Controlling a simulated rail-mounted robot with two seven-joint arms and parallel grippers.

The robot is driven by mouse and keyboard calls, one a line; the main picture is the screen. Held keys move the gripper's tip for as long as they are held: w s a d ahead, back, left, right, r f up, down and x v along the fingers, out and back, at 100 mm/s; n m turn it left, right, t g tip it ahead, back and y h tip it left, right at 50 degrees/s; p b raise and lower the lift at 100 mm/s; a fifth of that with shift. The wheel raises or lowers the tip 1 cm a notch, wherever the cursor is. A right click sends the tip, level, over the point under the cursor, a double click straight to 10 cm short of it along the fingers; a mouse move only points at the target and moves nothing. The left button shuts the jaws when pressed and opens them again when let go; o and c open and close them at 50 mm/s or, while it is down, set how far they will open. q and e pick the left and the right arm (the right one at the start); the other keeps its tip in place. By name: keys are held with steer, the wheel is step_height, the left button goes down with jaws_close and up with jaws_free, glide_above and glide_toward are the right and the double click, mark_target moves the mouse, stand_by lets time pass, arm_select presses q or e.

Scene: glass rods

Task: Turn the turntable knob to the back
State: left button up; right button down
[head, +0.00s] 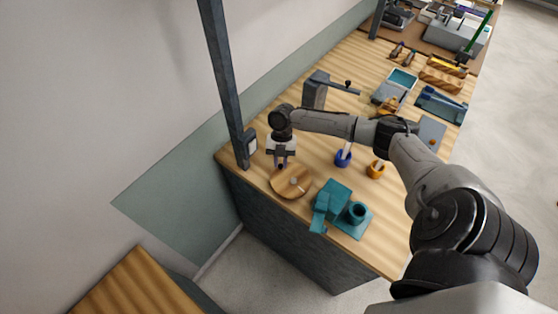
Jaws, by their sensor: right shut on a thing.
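The turntable (291,188) is a round wooden disc near the left end of the workbench, with a small pale piece at its middle. My right gripper (281,164) points down at the disc's far-left rim. It is shut on the small dark knob there, which is mostly hidden between the fingers. My left gripper is not in view.
A teal fixture (333,197) with a round cup stands close to the right of the turntable. A blue cup (343,158) and an orange cup (376,169) stand farther right. A dark post (228,90) rises at the bench's left edge. Trays and tools fill the far end.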

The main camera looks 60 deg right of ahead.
stand_by(0.3)
steer(key=c, duration=1.1)
jaws_free()
steer(key=shift+o, duration=0.2)
steer(key=b+v, duration=0.1)
steer(key=v, duration=1.3)
steer(key=shift+a+f, duration=0.1)
